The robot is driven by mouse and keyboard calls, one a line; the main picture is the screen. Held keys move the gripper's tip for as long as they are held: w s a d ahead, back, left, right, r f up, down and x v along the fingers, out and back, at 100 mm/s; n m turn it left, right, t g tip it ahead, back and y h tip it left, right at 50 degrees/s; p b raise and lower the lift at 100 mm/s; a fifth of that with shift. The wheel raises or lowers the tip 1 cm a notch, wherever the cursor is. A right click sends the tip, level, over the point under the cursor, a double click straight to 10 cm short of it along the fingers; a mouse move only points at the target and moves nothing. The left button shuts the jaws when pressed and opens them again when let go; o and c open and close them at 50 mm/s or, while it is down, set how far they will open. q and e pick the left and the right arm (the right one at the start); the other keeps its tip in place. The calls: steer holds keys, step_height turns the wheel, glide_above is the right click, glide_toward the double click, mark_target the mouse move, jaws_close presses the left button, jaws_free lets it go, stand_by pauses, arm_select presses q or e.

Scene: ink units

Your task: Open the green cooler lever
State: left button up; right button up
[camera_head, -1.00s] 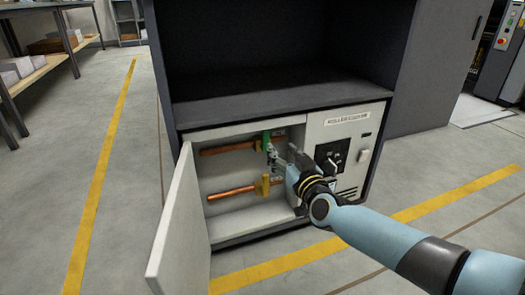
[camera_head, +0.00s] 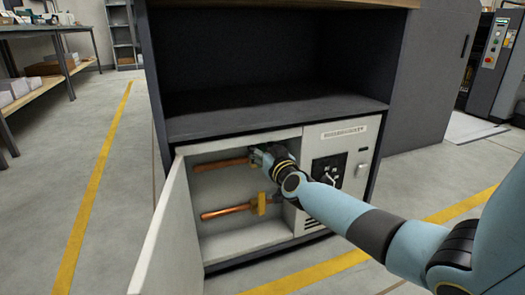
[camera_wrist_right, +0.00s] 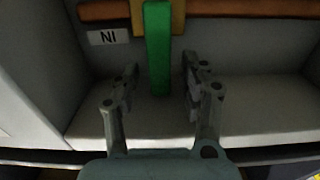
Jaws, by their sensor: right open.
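The green lever (camera_wrist_right: 157,50) shows in the right wrist view as an upright bar in front of a brass valve body (camera_wrist_right: 178,18) on the upper copper pipe (camera_wrist_right: 235,9). My right gripper (camera_wrist_right: 159,76) is open, one finger on each side of the lever's lower end, with gaps visible on both sides. In the head view my right gripper (camera_head: 257,156) reaches into the open cabinet at the upper pipe and hides the green lever. My left gripper is not in view.
The white cabinet door (camera_head: 168,235) stands open at the left. A lower copper pipe (camera_head: 228,211) carries a yellow valve part (camera_head: 262,203). A label reading "IN" (camera_wrist_right: 108,37) is left of the lever. A panel with a black switch (camera_head: 328,170) is right of the opening.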

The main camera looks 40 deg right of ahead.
steer(key=shift+c, duration=0.4)
jaws_close()
